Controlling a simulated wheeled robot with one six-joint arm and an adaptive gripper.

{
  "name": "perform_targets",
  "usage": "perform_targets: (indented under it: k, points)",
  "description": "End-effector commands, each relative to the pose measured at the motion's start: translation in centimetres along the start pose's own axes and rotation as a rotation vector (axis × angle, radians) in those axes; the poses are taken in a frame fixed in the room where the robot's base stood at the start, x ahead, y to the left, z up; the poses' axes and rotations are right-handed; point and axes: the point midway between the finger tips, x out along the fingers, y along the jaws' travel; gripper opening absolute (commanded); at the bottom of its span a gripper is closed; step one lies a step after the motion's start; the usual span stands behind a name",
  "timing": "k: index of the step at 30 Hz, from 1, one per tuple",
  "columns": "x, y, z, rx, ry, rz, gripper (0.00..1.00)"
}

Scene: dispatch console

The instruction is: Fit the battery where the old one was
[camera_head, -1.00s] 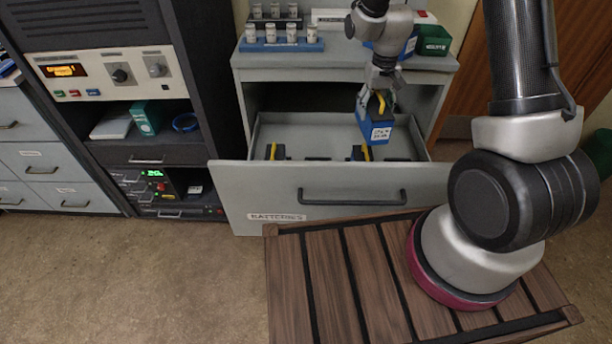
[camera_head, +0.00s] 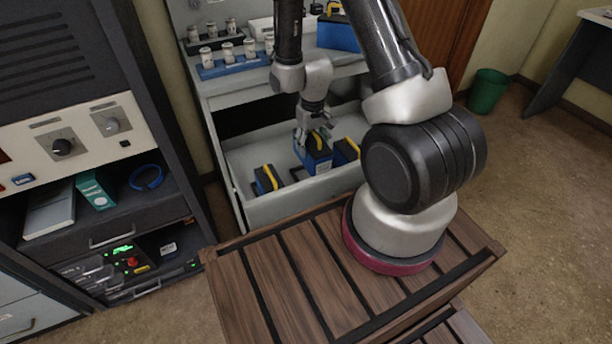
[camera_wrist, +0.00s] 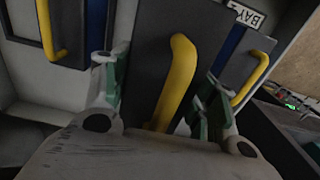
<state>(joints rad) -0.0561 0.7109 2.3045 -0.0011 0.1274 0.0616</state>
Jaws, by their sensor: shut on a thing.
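My gripper (camera_head: 307,135) is shut on a blue battery (camera_head: 318,163) with a dark top and yellow handle, upright in or just above the open drawer (camera_head: 300,202). I cannot tell whether its base touches the drawer floor. In the wrist view, green-padded fingers (camera_wrist: 158,95) flank its dark top (camera_wrist: 150,62). A second battery (camera_head: 266,181) stands to its left in the drawer and a third (camera_head: 345,152) to its right. Another blue battery (camera_head: 338,36) stands on the cabinet top.
A dark rack (camera_head: 120,225) stands left of the drawer, with binders, a blue ring (camera_head: 146,177) and a green-lit unit (camera_head: 125,258) on its shelves. Blue and dark racks of jars (camera_head: 235,62) stand on the cabinet top. A slatted wooden deck (camera_head: 290,275) lies in front.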

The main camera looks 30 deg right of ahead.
Motion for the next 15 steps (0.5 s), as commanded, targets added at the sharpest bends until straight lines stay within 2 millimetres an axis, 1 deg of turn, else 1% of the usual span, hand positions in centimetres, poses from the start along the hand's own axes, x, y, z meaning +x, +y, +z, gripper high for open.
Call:
perform_targets:
  k: [1,3,9,15]
  points:
    - [0.8,0.3,0.7,0.0,-0.003,0.0,0.0]
    - [2.1,0.4,1.1,-0.001,-0.003,0.0,0.0]
    - [5.4,0.4,1.1,-0.001,0.0,0.0,0.0]
    - [7.0,0.4,1.0,-0.001,0.001,0.0,0.0]
